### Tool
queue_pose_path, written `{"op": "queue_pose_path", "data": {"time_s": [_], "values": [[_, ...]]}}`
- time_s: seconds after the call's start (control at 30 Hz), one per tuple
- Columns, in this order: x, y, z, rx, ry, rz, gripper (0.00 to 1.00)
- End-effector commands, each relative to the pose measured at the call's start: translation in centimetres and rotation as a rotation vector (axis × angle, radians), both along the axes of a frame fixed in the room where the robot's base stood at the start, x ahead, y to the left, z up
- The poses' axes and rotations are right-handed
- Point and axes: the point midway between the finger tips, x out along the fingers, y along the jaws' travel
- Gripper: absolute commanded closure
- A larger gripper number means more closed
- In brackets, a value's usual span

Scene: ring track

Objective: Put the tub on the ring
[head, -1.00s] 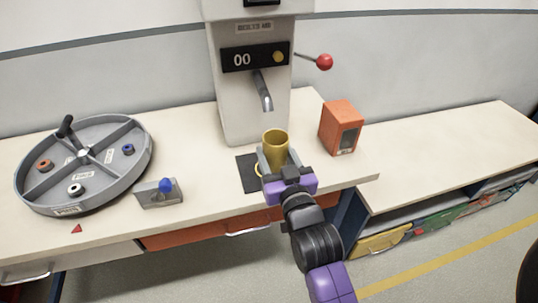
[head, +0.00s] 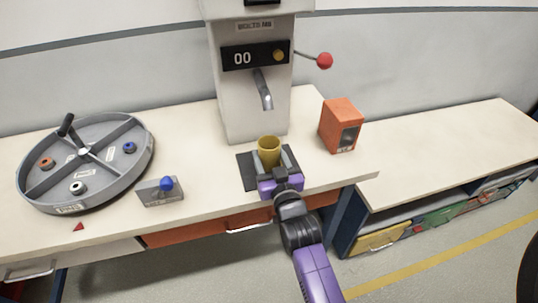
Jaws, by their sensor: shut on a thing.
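A yellow tub (head: 269,147) stands upright between the fingers of my gripper (head: 272,162), in front of the dispenser's spout. My gripper is shut on it, over a dark mat (head: 246,172) on the counter. The fingers and the purple gripper body hide the tub's lower part. I cannot tell whether its bottom touches the mat. No ring shows clearly on the mat now; the tub and gripper cover its middle.
A grey dispenser (head: 246,95) with a spout (head: 263,90) and red-knobbed lever (head: 325,60) stands behind. An orange box (head: 338,125) is at right. A round divided tray (head: 85,165) and a blue-knobbed block (head: 160,192) are at left. The right counter is clear.

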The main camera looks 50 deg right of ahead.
Motion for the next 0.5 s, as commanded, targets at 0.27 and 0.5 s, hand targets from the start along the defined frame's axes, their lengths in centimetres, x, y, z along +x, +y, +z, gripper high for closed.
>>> {"op": "queue_pose_path", "data": {"time_s": [0.27, 0.5], "values": [[0.00, 0.01, -0.31, 0.000, 0.000, 0.000, 0.89], [0.00, 0.01, -0.25, 0.001, -0.001, 0.000, 0.26]]}}
